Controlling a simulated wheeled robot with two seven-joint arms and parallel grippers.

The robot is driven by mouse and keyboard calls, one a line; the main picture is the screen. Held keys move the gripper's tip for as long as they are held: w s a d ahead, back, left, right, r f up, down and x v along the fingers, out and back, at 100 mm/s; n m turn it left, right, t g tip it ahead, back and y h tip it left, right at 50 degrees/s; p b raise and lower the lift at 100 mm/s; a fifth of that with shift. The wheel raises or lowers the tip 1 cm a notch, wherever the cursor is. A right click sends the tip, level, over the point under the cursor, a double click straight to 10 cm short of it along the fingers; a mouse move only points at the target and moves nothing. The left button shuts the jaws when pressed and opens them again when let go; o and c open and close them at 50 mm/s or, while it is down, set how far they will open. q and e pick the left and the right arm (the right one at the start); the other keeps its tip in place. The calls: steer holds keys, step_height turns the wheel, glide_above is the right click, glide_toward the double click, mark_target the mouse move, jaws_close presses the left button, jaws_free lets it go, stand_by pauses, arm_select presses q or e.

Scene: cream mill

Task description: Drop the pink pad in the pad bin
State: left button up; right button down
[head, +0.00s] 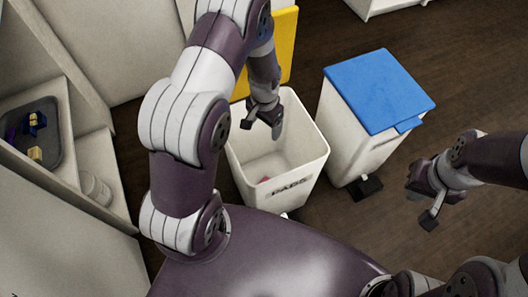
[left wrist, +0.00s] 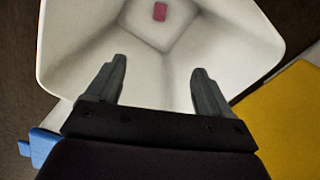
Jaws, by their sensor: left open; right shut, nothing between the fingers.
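The pad bin (head: 308,158) is a white open bin with "PADS" on its front. Its yellow lid (head: 285,45) is swung up at the back. The pink pad (left wrist: 160,12) lies on the bin floor in the left wrist view, and a small part of it (head: 264,180) shows over the front wall in the head view. My left gripper (head: 264,122) is open and empty over the bin mouth, with its fingers (left wrist: 158,72) pointing down into it. My right gripper (head: 425,208) is shut and empty, at the right over the floor.
A white bin with a blue lid (head: 378,88), shut, stands right of the pad bin, with a black pedal (head: 366,187) in front. At left, a shelf holds a dark tray (head: 50,112) with blue and yellow items, and a clear jar (head: 95,187) stands near it. Dark wooden floor is free at right.

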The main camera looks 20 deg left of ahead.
arm_select(q)
step_height(320, 180, up, 11)
steer(key=p, duration=0.2)
steer(key=shift+p, duration=0.4)
steer(key=s+d+r+n+t, duration=0.2)
steer(key=s+r+n, duration=0.1)
steer(key=s+r, duration=0.85)
step_height(320, 180, up, 21)
steer(key=p, duration=2.3)
steer(key=shift+s+d+g, duration=0.15)
steer(key=shift+s+g, duration=0.15)
steer(key=shift+s, duration=0.1)
